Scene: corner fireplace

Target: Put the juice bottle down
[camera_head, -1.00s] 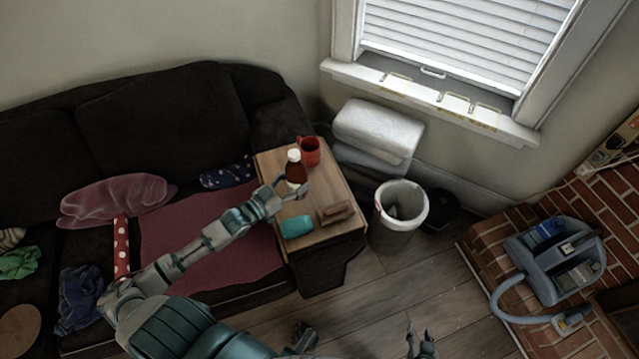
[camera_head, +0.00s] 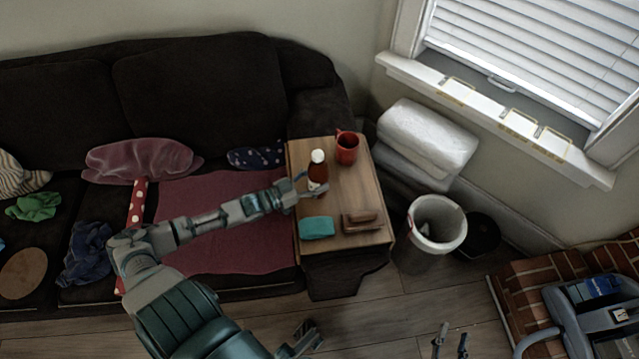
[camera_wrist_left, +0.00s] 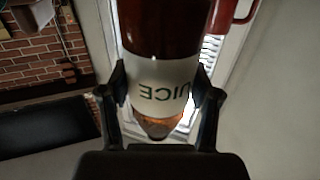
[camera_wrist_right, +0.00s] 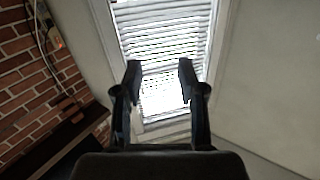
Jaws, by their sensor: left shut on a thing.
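The juice bottle (camera_head: 317,177), dark red-brown with a white cap, is upright at the left part of the wooden side table (camera_head: 368,185). I cannot tell whether its base touches the wood. My left gripper (camera_head: 309,189) is shut on it from the front left. In the left wrist view the fingers grip both sides of the bottle's white label (camera_wrist_left: 162,85), whose letters appear upside down. The bottle's base is hidden by the gripper in the head view. My right gripper (camera_head: 451,345) is open and empty, low over the floor; its spread fingers show in the right wrist view (camera_wrist_right: 158,85).
A red mug (camera_head: 347,147) stands right behind the bottle. A teal cloth-like item (camera_head: 317,227) and a brown block-like item (camera_head: 361,222) lie at the table's front. A dark sofa (camera_head: 200,95) is left, a trash bin (camera_head: 437,222) right. The table's right middle is clear.

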